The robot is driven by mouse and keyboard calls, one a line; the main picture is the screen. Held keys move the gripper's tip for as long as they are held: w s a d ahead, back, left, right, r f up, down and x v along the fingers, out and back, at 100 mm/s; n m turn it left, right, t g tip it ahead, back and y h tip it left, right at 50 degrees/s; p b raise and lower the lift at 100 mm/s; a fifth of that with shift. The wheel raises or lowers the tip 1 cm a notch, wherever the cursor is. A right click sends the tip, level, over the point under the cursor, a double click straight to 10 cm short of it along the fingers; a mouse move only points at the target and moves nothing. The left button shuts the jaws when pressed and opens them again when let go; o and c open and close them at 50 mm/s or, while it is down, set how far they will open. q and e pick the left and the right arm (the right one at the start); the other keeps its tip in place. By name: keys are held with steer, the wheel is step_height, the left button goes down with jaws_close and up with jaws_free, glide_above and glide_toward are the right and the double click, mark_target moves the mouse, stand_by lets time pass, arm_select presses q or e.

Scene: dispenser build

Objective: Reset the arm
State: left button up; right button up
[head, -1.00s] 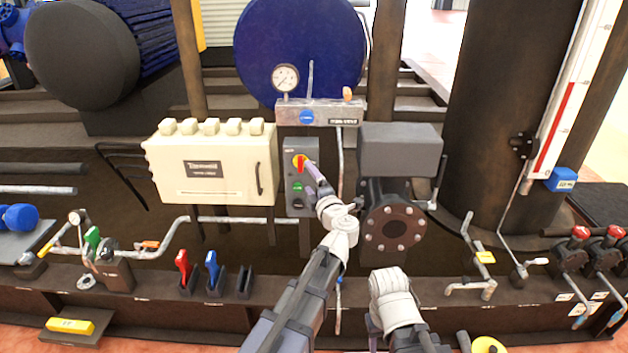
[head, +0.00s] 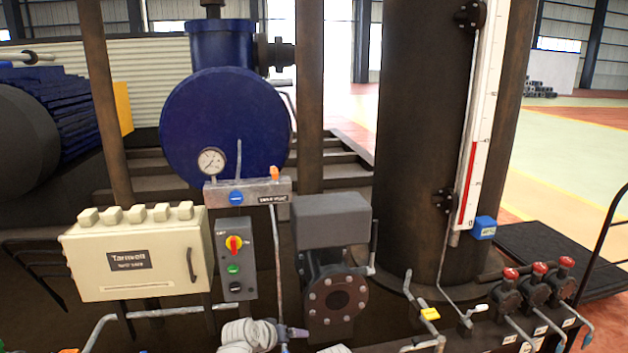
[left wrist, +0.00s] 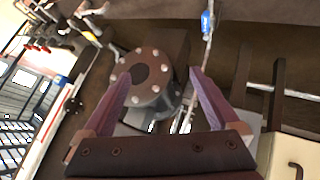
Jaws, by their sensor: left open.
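The switch box has a red and yellow knob (head: 234,244) and a green button. My right gripper is not in view.
A cream cabinet (head: 135,262) stands at the left. A pressure gauge (head: 212,161) sits on a metal bar before a blue vessel (head: 228,125). A thick dark column (head: 425,110) with a level scale (head: 478,130) is right of centre. Red-capped valves (head: 540,269) line the lower right.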

arm_select(q)
steer(key=s+a+f+m+g+y, duration=0.1)
steer(key=s+a+f+g+y, duration=0.15)
steer(key=s+a+g, duration=0.4)
steer(key=s+a+f+g+y, duration=0.15)
steer(key=s+a+f, duration=0.25)
steer(key=s, duration=0.5)
steer(key=s+d+r+m+p, duration=0.1)
steer(key=d+r+p, duration=0.2)
steer(key=r+p, duration=0.5)
steer(key=s+d+r+m+y+p, duration=0.1)
steer(key=d+r+p, duration=0.3)
steer(key=r+p, duration=0.4)
steer(key=s+d+r+m+p, duration=0.2)
steer(key=s+d+r+p, duration=0.1)
steer(key=r+p, duration=0.6)
steer(key=shift+d+r+y, duration=0.15)
steer(key=shift+d+y, duration=0.15)
steer(key=shift+d, duration=0.45)
steer(key=shift+c, duration=0.3)
